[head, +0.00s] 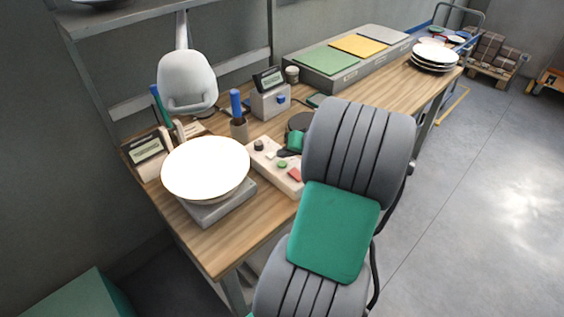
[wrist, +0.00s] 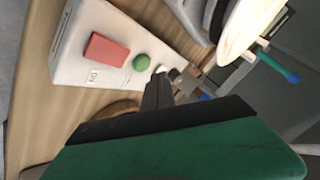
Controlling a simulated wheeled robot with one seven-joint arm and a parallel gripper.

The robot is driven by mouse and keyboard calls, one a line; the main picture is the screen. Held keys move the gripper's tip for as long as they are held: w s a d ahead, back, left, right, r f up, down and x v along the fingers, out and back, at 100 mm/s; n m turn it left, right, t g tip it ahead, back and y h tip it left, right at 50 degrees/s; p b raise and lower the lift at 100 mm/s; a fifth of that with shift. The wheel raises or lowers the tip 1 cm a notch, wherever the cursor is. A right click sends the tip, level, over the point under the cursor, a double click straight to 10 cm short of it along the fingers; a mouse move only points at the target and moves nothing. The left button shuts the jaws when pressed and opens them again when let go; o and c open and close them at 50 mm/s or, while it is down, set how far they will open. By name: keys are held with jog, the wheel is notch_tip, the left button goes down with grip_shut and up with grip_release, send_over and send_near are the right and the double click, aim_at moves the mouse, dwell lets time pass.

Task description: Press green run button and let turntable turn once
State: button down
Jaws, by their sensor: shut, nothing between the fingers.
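A white control box (head: 270,160) lies on the wooden bench, with a green button (head: 282,164), a red button (head: 295,174) and a dark knob (head: 258,145). A large white plate (head: 205,168) rests on the grey turntable base (head: 222,207) to the box's left. My gripper (head: 284,153) is shut and empty over the box, close to the green button. In the wrist view its dark fingertips (wrist: 159,80) are just below and right of the green button (wrist: 141,62), with the red button (wrist: 105,49) farther left. I cannot tell how high the tips are.
A small display (head: 146,147) stands behind the plate; a pen cup (head: 239,128) and a grey meter box (head: 270,100) stand behind the control box. A long case with coloured pads (head: 340,60) and stacked plates (head: 434,57) are farther along. A lamp (head: 187,80) overhangs the bench.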

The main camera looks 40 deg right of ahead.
aim_at(284, 165)
notch_tip(284, 165, up, 4)
jog(key=p, duration=0.2)
jog(key=shift+r+p, duration=0.2)
jog(key=shift+p, duration=0.15)
jog(key=shift+f, duration=0.1)
jog(key=a+n+g, duration=0.1)
jog(key=a, duration=0.4)
jog(key=w+a+r+n+g, duration=0.1)
jog(key=a, duration=0.4)
jog(key=w+a+r+n+g, duration=0.1)
jog(key=a, duration=0.4)
jog(key=shift+a+r+n, duration=0.2)
jog(key=shift+r+n, duration=0.05)
jog(key=shift+n, duration=0.15)
jog(key=s+a+r+n+g, duration=0.1)
jog(key=s+a+n, duration=0.1)
jog(key=s+a, duration=0.3)
jog(key=s+a+r+n+g+h, duration=0.1)
jog(key=s+a+n, duration=0.1)
jog(key=s+a, duration=0.4)
jog(key=a, duration=0.4)
jog(key=shift+s+a, duration=0.15)
jog(key=shift+a, duration=0.25)
dwell(3.3)
